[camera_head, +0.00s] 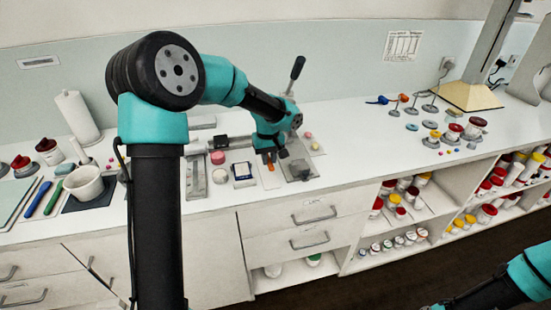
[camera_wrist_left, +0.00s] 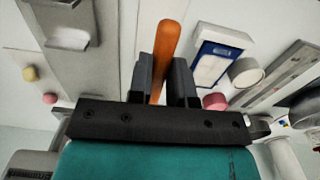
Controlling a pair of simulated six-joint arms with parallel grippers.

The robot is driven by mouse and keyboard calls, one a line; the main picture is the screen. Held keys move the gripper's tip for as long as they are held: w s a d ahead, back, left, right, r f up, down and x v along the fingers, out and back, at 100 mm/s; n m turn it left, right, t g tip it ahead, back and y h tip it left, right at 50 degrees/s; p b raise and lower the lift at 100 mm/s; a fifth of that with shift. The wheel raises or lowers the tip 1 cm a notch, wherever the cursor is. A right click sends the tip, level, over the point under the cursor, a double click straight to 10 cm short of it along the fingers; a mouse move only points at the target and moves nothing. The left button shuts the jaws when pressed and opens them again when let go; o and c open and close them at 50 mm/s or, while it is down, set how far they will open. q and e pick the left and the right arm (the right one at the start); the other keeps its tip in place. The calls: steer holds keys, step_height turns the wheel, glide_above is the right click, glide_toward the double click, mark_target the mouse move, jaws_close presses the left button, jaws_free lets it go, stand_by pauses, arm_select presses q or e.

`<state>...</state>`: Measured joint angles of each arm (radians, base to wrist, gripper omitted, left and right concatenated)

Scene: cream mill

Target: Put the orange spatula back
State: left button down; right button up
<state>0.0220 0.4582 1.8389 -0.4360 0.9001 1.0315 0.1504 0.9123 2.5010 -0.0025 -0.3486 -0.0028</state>
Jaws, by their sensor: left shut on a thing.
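The orange spatula shows in the left wrist view as an orange handle (camera_wrist_left: 168,42) between the two dark fingers of my left gripper (camera_wrist_left: 164,72). My left gripper is shut on it. In the head view my left gripper (camera_head: 269,157) points down over the white counter. A small orange part of the spatula (camera_head: 268,182) shows just below it, and the rest is hidden or too small to make out. Of my right arm only a part shows at the bottom right corner of the head view; its gripper is out of view.
A grey metal plate device with a tall black-handled lever (camera_head: 297,68) stands right of my left gripper. A blue-white box (camera_head: 242,171) and a pink piece (camera_head: 218,158) lie left of it. A white mortar (camera_head: 84,183) stands farther left.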

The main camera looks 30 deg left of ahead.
mark_target(270, 178)
arm_select(q)
steer(key=shift+w, duration=0.1)
steer(key=shift+f, duration=0.1)
stand_by(0.3)
steer(key=shift+f, duration=2.8)
steer(key=c, duration=1)
jaws_free()
steer(key=shift+o, duration=0.2)
steer(key=shift+r, duration=0.1)
